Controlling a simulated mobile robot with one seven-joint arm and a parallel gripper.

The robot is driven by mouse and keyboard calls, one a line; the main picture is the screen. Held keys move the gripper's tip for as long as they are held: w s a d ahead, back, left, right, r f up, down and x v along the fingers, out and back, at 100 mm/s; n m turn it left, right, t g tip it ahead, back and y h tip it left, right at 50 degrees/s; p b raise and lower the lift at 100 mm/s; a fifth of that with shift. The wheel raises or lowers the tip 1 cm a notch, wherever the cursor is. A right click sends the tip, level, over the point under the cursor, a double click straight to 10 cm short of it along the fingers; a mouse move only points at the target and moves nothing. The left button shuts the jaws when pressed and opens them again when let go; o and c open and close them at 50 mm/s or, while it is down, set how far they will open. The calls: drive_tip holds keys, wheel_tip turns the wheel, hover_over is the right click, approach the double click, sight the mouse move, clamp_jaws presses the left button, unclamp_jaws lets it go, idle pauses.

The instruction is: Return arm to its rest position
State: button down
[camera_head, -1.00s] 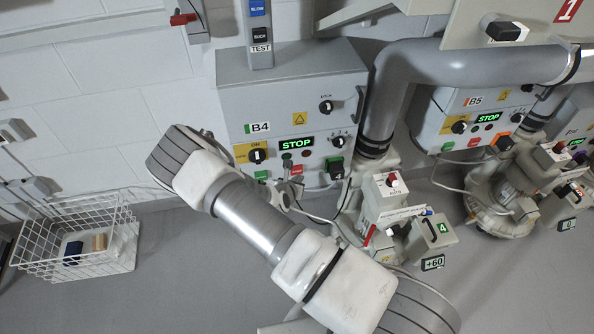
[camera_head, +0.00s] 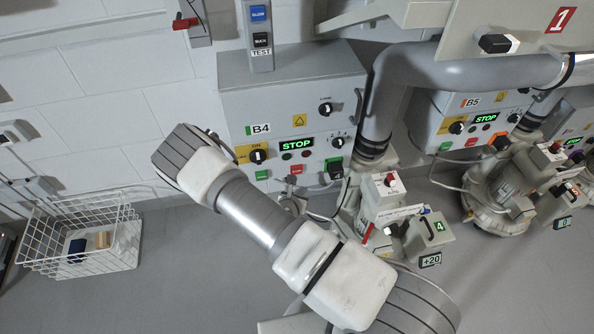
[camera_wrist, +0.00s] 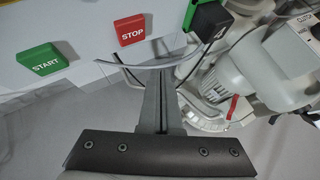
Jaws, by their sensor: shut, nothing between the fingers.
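My gripper (camera_wrist: 160,76) is shut and empty in the wrist view, its fingers pointing away from the camera. It is in front of the lower part of the B4 control box, below and right of the red STOP button (camera_wrist: 131,30). The green START button (camera_wrist: 43,61) is to the left. In the head view my arm crosses the middle and mostly hides the gripper. The grey B4 box (camera_head: 270,95) shows a lit green STOP display (camera_head: 296,144). I cannot tell from these views whether the fingers touch anything.
The blower unit (camera_head: 385,200) with a +20 display (camera_head: 430,260) stands right of my arm. A thick grey pipe (camera_head: 440,68) runs above it. Loose cables hang near the gripper. A white wire basket (camera_head: 85,235) is on the left. Floor between basket and arm is clear.

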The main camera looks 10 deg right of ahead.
idle(0.5)
drive_tip(key=w+d+r+m+g+h, duration=0.1)
drive_tip(key=d+r+m+h, duration=0.15)
drive_tip(key=r+m, duration=0.65)
drive_tip(key=d+r+m+g+h, duration=0.2)
drive_tip(key=d+r+m, duration=0.2)
drive_tip(key=r, duration=1)
drive_tip(key=s+d+r+m+g+y, duration=0.2)
drive_tip(key=s+d+r+m+g, duration=0.1)
drive_tip(key=s+r+m, duration=0.75)
drive_tip(key=s+a+r+m+t+y, duration=0.1)
drive_tip(key=s+a+r+m+y, duration=0.25)
drive_tip(key=s+r, duration=0.45)
drive_tip(key=s+a+r+m+t+y, duration=0.1)
drive_tip(key=s+a+r+m+y, duration=0.3)
drive_tip(key=s+r, duration=0.3)
wheel_tip(320, 180, up, 15)
drive_tip(key=a+n+p, duration=0.1)
drive_tip(key=p, duration=1.3)
drive_tip(key=shift+s+a+y+p, duration=0.2)
drive_tip(key=shift+a+y+p, duration=0.1)
drive_tip(key=shift+p, duration=0.1)
